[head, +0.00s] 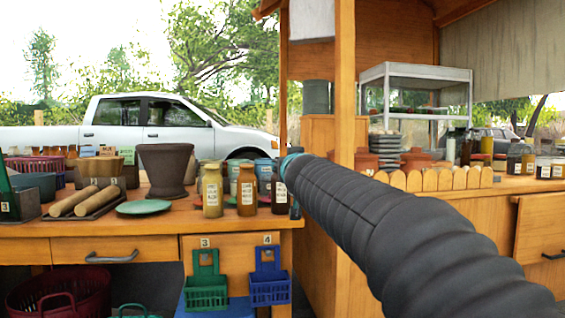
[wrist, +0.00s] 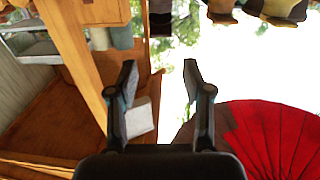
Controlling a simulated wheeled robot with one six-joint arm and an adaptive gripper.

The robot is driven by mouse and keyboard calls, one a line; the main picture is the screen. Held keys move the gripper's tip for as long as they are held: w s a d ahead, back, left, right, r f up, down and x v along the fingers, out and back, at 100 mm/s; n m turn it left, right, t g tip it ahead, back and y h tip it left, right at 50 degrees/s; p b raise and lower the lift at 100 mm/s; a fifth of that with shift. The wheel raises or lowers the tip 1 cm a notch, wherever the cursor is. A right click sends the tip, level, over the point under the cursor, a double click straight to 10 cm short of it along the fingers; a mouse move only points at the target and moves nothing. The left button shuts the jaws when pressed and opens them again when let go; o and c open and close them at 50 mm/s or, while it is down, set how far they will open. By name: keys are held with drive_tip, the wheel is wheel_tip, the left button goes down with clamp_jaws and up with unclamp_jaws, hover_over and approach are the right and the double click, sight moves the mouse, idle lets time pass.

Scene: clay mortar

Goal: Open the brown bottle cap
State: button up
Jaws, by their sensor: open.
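Three labelled bottles stand in a row near the right end of the left counter: an olive-yellow bottle (head: 212,192), an orange-brown bottle (head: 246,192) and a darker brown bottle (head: 279,195). I cannot tell which one the task calls brown. In the wrist view, which looks upside down, bottle-like shapes cut off by the top edge include a dark one (wrist: 160,22) and a brown one (wrist: 222,10). My gripper (wrist: 160,78) is open and empty, its fingers apart from these shapes. In the head view my ribbed arm reaches toward the counter's right end and hides the fingers.
A dark brown mortar (head: 166,170), a green plate (head: 144,207) and wooden rollers (head: 85,201) lie left of the bottles. A wooden post (head: 345,80) rises right of my arm's end. Green (head: 206,285) and blue (head: 270,283) baskets hang on the counter front.

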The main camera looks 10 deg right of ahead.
drive_tip(key=w, duration=0.9)
drive_tip(key=w+p, duration=0.1)
drive_tip(key=w, duration=0.3)
drive_tip(key=shift+w+d, duration=0.3)
drive_tip(key=shift+w, duration=0.05)
drive_tip(key=c, duration=0.9)
